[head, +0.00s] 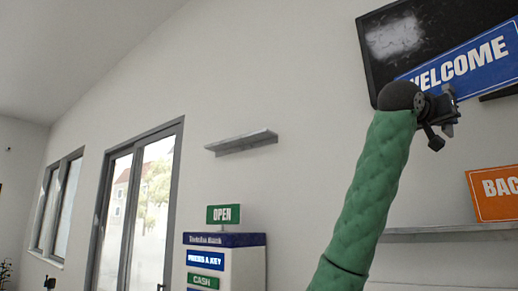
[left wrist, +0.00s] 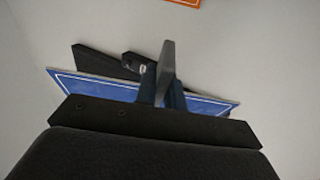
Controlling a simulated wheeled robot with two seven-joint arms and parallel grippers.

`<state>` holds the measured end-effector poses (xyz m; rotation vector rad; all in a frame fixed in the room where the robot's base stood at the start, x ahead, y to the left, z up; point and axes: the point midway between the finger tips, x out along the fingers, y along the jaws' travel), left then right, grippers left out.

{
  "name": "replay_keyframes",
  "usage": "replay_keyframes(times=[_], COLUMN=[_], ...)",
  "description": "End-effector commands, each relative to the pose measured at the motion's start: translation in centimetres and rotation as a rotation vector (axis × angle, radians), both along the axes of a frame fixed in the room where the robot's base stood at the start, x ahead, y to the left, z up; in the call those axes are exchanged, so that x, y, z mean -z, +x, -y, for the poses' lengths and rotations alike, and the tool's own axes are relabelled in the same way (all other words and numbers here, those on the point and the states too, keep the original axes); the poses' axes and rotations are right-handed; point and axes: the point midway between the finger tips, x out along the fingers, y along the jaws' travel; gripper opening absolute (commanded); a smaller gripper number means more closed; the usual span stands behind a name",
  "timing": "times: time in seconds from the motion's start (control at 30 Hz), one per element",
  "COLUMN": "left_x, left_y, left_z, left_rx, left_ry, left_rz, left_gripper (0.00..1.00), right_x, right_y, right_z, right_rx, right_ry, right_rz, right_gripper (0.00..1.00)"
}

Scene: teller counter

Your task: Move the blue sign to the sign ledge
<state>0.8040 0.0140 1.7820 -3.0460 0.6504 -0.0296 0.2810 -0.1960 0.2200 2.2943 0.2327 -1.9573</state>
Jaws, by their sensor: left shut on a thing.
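The blue sign (head: 468,64) reads WELCOME and is at the upper right of the head view, tilted, in front of a dark screen. My left gripper (head: 447,108) is at its lower edge and shut on it. In the left wrist view the blue sign (left wrist: 95,87) shows as a white-edged strip behind the gripper (left wrist: 165,85), whose fingers overlap it. A bare grey ledge (head: 242,142) is on the wall left of my arm. A longer ledge (head: 430,235) runs below the gripper. I cannot tell which is the sign ledge. My right gripper is out of view.
An orange sign (head: 495,193) stands close above the longer ledge at the right. The dark screen (head: 400,40) is on the wall behind the blue sign. A white stand (head: 245,262) with a green OPEN sign (head: 223,214) is at lower centre. The wall between is clear.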

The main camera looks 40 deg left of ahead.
Motion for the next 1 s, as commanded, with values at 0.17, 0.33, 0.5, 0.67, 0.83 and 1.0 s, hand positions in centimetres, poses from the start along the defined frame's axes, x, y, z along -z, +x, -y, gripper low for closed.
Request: replay_keyframes(times=[0.17,0.33,0.5,0.67,0.83,1.0], left_x=[-0.1,1.0,2.7,4.1,4.6,4.5], left_y=[0.0,0.0,0.0,0.0,0.1,0.1], left_z=[0.0,0.1,0.2,0.4,0.4,0.4], left_rx=[0.000,-0.010,-0.033,-0.056,-0.069,-0.070], left_ry=[0.000,-0.001,-0.006,-0.012,-0.015,-0.015], left_rz=[0.001,0.007,0.024,0.038,0.047,0.047], left_gripper=[0.00,0.00,0.00,0.00,0.00,0.00], right_x=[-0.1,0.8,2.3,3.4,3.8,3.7], right_y=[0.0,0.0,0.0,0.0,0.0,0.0], right_z=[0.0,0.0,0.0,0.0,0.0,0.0], right_rx=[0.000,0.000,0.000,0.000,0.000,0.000], right_ry=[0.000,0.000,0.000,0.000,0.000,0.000], right_rz=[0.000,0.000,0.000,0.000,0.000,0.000], right_gripper=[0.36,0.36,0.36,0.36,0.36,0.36])
